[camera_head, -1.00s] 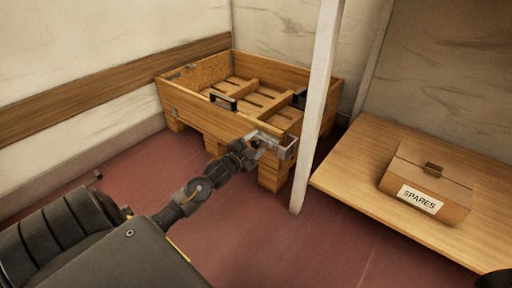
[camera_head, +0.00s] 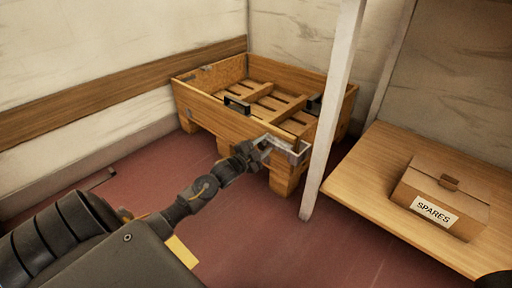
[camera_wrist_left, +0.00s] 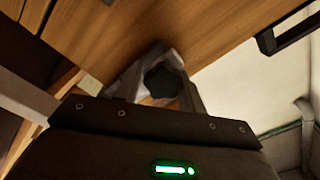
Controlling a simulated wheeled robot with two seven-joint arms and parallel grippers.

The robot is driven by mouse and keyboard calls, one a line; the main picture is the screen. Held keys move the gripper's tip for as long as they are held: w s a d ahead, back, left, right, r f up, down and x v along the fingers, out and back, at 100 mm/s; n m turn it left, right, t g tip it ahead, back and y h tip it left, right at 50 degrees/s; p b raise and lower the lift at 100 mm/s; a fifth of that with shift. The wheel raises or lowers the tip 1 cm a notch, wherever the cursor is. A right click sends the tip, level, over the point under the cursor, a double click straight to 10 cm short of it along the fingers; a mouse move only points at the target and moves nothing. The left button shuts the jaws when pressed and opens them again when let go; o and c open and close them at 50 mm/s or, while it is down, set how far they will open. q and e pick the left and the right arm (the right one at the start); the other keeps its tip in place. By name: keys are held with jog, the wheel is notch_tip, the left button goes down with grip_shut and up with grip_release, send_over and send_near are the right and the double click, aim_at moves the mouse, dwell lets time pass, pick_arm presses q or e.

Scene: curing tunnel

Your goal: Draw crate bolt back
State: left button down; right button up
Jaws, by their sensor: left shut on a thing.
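The wooden crate (camera_head: 220,117) stands low on blocks at the back, its near corner toward the white post. A pale metal bolt (camera_head: 285,145) lies along the top of its near end, at the front corner. My left gripper (camera_head: 263,150) is at this bolt, outside the crate wall. In the left wrist view the fingers are shut around a dark, many-sided knob (camera_wrist_left: 162,82), close to the crate's wooden face (camera_wrist_left: 140,35). The fingers hide part of the bolt. My right gripper is not in view.
A white post (camera_head: 331,115) rises just right of the crate corner. A wooden table (camera_head: 365,185) at the right carries a cardboard box (camera_head: 446,190) labelled SPARES. A black handle (camera_head: 237,104) sits on the crate's long side. Red floor lies open in front.

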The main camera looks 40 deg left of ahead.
pick_arm(q)
jog(key=shift+a+r+p, duration=0.15)
jog(key=shift+a+r, duration=0.05)
jog(key=shift+a, duration=0.3)
jog(key=shift+a+r+p, duration=0.15)
jog(key=shift+a, duration=0.3)
jog(key=shift+w+a, duration=0.15)
jog(key=shift+a, duration=0.45)
jog(key=c, duration=1)
grip_release()
jog(key=shift+o, duration=0.2)
jog(key=shift+f, duration=0.1)
